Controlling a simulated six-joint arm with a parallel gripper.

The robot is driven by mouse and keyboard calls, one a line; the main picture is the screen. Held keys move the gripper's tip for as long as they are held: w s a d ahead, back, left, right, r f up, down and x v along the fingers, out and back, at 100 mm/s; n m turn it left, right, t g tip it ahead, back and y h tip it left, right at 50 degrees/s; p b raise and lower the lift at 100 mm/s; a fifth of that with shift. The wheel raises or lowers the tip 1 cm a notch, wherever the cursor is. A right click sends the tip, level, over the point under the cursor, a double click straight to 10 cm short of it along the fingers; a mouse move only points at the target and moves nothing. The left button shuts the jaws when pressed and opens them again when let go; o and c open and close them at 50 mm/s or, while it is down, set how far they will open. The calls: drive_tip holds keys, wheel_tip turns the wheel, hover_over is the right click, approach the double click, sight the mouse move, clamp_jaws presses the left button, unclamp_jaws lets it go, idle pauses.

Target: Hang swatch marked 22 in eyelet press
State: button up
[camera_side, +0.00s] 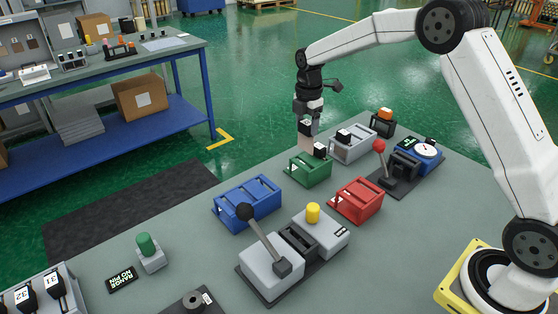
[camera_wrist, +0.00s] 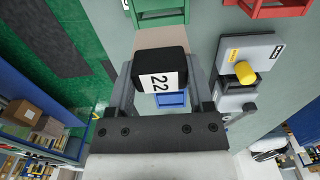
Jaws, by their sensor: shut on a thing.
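My gripper (camera_side: 308,112) is shut on the swatch marked 22. In the wrist view, the swatch's black block (camera_wrist: 148,68) with a white "22" label sits between the two fingers (camera_wrist: 161,80). A beige sheet (camera_side: 305,144) hangs below the block in the side view, just above or behind the green rack (camera_side: 310,172); I cannot tell whether they touch. Two lever machines stand on the table: a grey one (camera_side: 268,268) with a black-knobbed lever and yellow button, and a blue-and-black one (camera_side: 405,160) with a red-knobbed lever and dial. Their labels are too small to read.
A blue rack (camera_side: 247,203), a red rack (camera_side: 358,200) and a grey rack (camera_side: 352,146) stand near the machines. Another black block (camera_side: 320,151) is at the green rack. A green button (camera_side: 147,250) and several numbered black blocks (camera_side: 38,292) are front left.

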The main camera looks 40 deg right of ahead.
drive_tip(key=shift+a, duration=0.1)
idle(0.3)
drive_tip(key=s+a+r, duration=0.1)
drive_tip(key=s+a, duration=1.7)
drive_tip(key=a, duration=0.1)
drive_tip(key=shift+s+a+r, duration=0.25)
drive_tip(key=shift+s+r, duration=0.05)
drive_tip(key=shift+r, duration=0.1)
drive_tip(key=shift+f, duration=0.25)
drive_tip(key=shift+f, duration=2.25)
drive_tip(key=shift+f, duration=0.2)
drive_tip(key=shift+f, duration=3.1)
